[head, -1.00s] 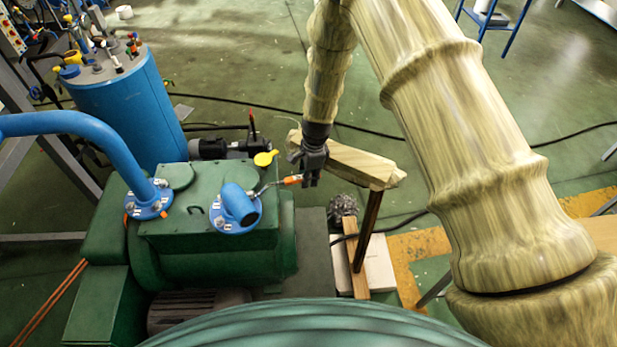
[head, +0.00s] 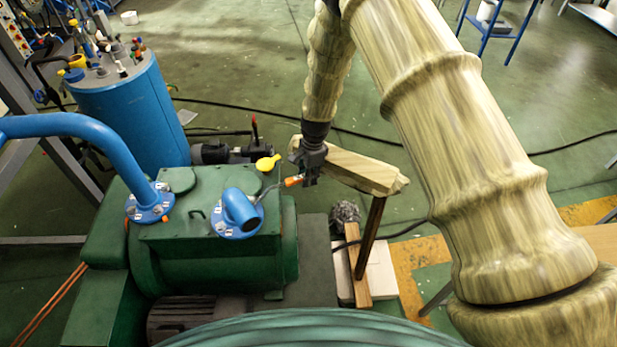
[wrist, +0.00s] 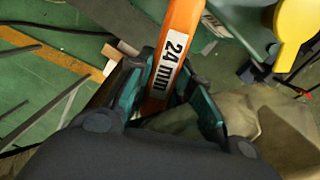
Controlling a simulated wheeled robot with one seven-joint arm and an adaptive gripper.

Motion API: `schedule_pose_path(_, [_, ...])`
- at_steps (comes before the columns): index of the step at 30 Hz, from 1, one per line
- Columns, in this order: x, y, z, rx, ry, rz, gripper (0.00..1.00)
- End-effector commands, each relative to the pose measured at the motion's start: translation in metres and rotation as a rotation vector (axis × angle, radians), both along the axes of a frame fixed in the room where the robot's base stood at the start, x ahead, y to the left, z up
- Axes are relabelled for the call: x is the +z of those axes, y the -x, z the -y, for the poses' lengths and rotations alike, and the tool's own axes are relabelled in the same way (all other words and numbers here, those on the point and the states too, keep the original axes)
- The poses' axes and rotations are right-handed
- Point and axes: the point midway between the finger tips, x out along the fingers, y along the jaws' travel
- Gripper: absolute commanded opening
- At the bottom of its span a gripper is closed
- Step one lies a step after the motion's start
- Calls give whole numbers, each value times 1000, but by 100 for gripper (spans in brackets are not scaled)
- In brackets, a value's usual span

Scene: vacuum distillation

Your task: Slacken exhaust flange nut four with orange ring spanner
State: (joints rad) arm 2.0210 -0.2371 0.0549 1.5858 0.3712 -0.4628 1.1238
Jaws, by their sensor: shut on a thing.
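My gripper (head: 309,177) is shut on the orange ring spanner (head: 293,181), to the right of the green pump. In the wrist view the fingers (wrist: 172,88) clasp its orange handle (wrist: 180,35), which bears a "24 mm" label. The spanner's grey end reaches left to the right edge of a blue flange (head: 222,229) with a short blue pipe stub (head: 239,208). Small labelled nuts sit around this flange. I cannot tell which is nut four, or whether the ring is around a nut or only beside one. The wrist view does not show the ring end.
The green pump (head: 215,262) carries a second blue flange (head: 152,214) with a long blue pipe (head: 95,128). A yellow-topped part (head: 268,162) stands close to my gripper. A blue tank (head: 135,112) stands behind the pump.

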Motion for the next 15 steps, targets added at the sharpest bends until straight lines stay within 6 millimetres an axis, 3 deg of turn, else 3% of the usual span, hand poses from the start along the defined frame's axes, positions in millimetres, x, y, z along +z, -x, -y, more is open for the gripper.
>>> schedule_pose_path(15, [-1,-11,-5,56,0,1,0])
